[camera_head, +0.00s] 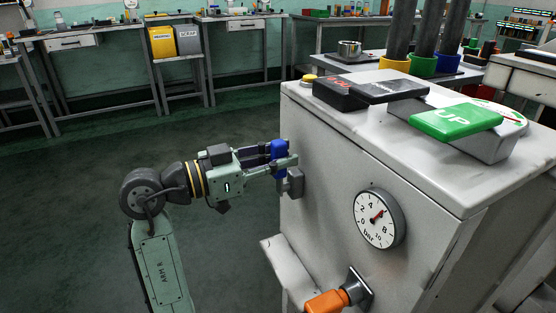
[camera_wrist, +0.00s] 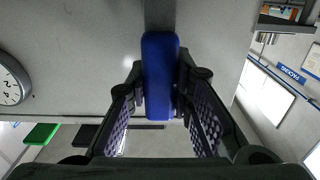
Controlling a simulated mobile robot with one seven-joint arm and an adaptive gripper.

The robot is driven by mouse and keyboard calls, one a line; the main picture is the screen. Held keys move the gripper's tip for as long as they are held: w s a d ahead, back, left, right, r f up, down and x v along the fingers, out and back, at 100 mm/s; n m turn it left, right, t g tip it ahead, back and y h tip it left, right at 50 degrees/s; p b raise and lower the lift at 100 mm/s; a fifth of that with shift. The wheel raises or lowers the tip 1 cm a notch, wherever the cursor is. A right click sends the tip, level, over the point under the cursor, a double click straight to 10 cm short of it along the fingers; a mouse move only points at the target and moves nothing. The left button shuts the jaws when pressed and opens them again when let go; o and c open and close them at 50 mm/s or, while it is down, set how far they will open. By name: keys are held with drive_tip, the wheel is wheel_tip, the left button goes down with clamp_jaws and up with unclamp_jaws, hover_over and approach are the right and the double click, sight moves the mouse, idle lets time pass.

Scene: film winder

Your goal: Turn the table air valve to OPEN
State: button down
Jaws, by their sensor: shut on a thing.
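The table air valve has a blue handle (camera_head: 279,156) on a grey body (camera_head: 294,182), on the side of the white machine cabinet. My gripper (camera_head: 285,161) reaches it from the left, with its fingers on both sides of the handle. In the wrist view, the blue handle (camera_wrist: 160,75) lies lengthwise between the two dark fingers (camera_wrist: 162,105). The gripper is shut on the handle. The handle stands roughly upright in the head view. No OPEN marking can be read near the valve.
The white cabinet (camera_head: 330,170) carries a pressure gauge (camera_head: 381,218), its red needle at upper right, also in the wrist view (camera_wrist: 12,85). An orange handle (camera_head: 327,302) sticks out below. A green UP pedal (camera_head: 456,121) lies on top. The floor at left is clear.

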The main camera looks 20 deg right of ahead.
idle(0.3)
drive_tip(key=c, duration=1.4)
unclamp_jaws()
drive_tip(key=shift+a, duration=0.15)
drive_tip(key=a, duration=1.1)
drive_tip(key=shift+s+a, duration=0.25)
drive_tip(key=shift+a, duration=0.15)
